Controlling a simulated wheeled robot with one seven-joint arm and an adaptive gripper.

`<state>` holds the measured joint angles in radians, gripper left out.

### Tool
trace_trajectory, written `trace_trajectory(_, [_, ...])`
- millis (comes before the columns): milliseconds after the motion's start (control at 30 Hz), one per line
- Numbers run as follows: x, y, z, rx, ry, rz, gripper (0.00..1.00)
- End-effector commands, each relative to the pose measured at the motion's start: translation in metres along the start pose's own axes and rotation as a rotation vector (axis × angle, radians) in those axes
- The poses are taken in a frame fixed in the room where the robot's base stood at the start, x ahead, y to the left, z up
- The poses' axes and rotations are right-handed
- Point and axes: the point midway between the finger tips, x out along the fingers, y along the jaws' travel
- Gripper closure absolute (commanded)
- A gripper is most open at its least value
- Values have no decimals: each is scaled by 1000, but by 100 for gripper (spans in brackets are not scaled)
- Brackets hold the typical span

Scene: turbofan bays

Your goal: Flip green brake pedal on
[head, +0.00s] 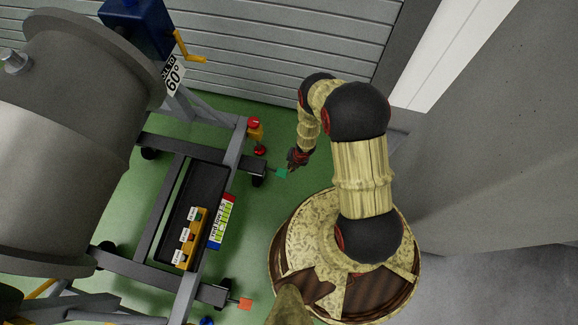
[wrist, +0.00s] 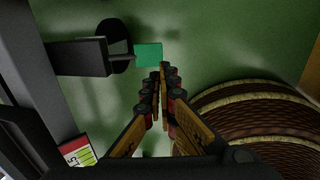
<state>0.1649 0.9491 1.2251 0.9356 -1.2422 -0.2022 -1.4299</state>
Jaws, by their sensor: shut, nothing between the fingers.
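The green brake pedal (head: 282,173) is a small flat tab on a short stem at a caster of the grey wheeled stand, low over the green floor. In the wrist view the green pedal (wrist: 148,54) lies just beyond my fingertips, slightly left. My gripper (head: 293,163) is just above and right of the pedal in the head view. In the wrist view my gripper (wrist: 161,72) is shut with nothing between its fingers. The fingertips appear close to the pedal's edge; I cannot tell whether they touch it.
A red-topped yellow post (head: 255,130) stands near the green pedal. A grey wall is at right.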

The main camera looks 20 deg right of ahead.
Motion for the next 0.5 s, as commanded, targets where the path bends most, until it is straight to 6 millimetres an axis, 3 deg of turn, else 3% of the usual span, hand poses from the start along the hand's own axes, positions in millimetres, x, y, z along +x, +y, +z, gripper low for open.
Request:
trace_trajectory(33, [-10,0,1,1,-1,0,100])
trace_trajectory(200, [-23,-1,0,0,0,0,100])
trace_trajectory(500, [-25,-2,0,0,0,0,100])
